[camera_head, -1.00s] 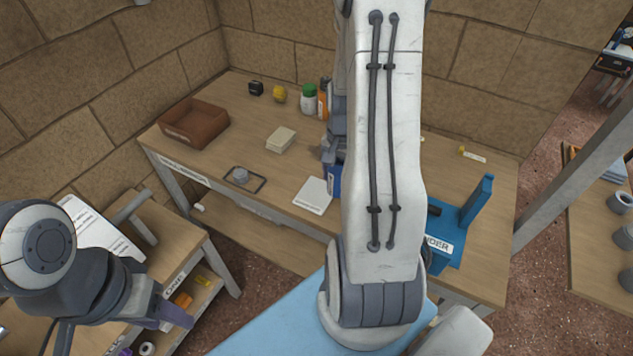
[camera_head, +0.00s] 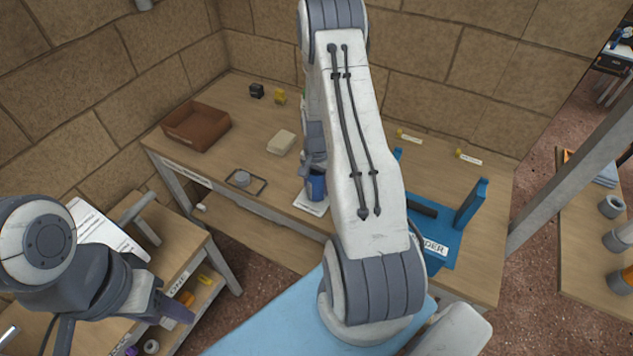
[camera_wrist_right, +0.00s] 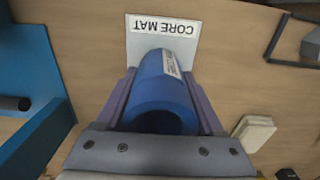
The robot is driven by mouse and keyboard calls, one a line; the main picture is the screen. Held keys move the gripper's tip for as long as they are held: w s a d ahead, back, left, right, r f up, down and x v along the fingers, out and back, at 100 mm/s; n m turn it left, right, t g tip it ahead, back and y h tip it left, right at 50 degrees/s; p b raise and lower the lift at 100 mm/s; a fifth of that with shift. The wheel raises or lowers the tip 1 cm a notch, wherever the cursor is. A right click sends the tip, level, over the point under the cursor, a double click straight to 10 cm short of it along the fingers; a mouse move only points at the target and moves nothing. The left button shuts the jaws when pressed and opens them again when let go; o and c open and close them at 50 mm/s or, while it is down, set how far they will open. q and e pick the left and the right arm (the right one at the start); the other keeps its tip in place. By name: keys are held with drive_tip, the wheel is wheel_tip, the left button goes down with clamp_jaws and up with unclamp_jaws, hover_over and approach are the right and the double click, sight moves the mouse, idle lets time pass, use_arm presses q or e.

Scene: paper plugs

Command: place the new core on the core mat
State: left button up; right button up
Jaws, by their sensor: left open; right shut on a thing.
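The new core is a blue hollow cylinder with a white label; it shows in the right wrist view (camera_wrist_right: 160,92) and in the head view (camera_head: 317,187). My right gripper (camera_wrist_right: 164,84) is shut on it, with a purple finger on each side. The white core mat (camera_wrist_right: 190,48) lies on the bench and also shows in the head view (camera_head: 308,207), partly hidden behind the core. The core is over or in front of the mat; I cannot tell whether it touches it. My left gripper (camera_head: 176,308) is open and empty at the lower left, away from the mat.
A blue holder (camera_head: 440,225) stands right of the mat, with upright walls. A dark square frame with a grey piece (camera_head: 243,178) lies to the left. A cream block (camera_head: 281,142) and a brown tray (camera_head: 196,126) are further back. My right arm hides the bench middle.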

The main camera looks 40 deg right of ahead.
drive_tip(key=shift+f, duration=0.15)
drive_tip(key=o, duration=1.4)
drive_tip(key=shift+r, duration=0.2)
wheel_tip(320, 180, up, 12)
drive_tip(key=shift+b, duration=1.2)
drive_tip(key=s+a+r+n, duration=0.1)
drive_tip(key=a+r+n, duration=0.3)
drive_tip(key=a, duration=0.6)
drive_tip(key=s+a+r+n, duration=0.2)
drive_tip(key=a+r+n, duration=0.25)
drive_tip(key=a, duration=0.65)
drive_tip(key=s+a+r+n, duration=0.2)
drive_tip(key=s+a+n, duration=0.4)
drive_tip(key=s, duration=0.3)
drive_tip(key=s+a+r+n+y, duration=0.1)
drive_tip(key=s+a+n, duration=0.5)
drive_tip(key=s, duration=0.3)
drive_tip(key=shift+s+a+r, duration=0.15)
drive_tip(key=shift+a+r, duration=0.2)
drive_tip(key=shift+a, duration=0.1)
